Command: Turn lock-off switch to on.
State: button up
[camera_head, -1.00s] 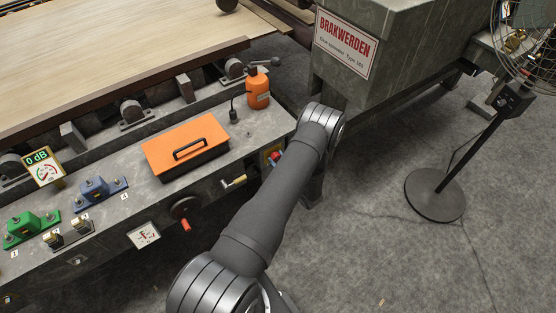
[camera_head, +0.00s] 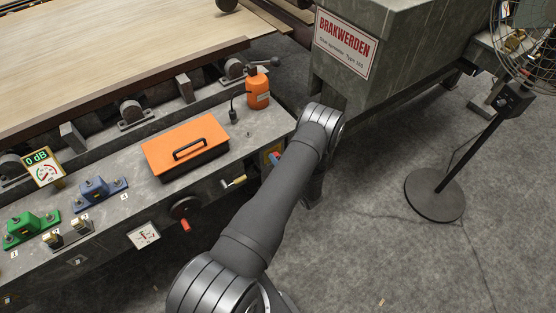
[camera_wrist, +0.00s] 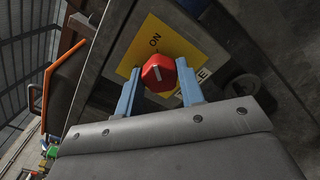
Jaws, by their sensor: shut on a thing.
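The lock-off switch is a red knob (camera_wrist: 158,74) with a short white mark, on a yellow plate (camera_wrist: 129,66) in the wrist view. The word ON is printed on the plate just above the knob, and the white mark runs roughly towards it. My gripper (camera_wrist: 158,68) has its two blue fingers on either side of the knob, shut on it. In the head view the switch's yellow plate (camera_head: 267,152) shows on the bench front, partly hidden by my arm and fingers.
A yellow-handled crank (camera_head: 235,181) and a red-handled wheel (camera_head: 184,209) stick out of the bench front, left of my arm. An orange-lidded box (camera_head: 162,154) and an orange bottle (camera_head: 257,94) stand on the bench. A fan (camera_head: 436,194) stands right on open floor.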

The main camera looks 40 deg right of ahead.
jog(key=shift+m, duration=0.6)
jog(key=o, duration=1)
jog(key=s, duration=1.7)
jog(key=shift+s, duration=0.2)
jog(key=shift+w, duration=0.1)
jog(key=w, duration=1.7)
jog(key=shift+w, duration=0.15)
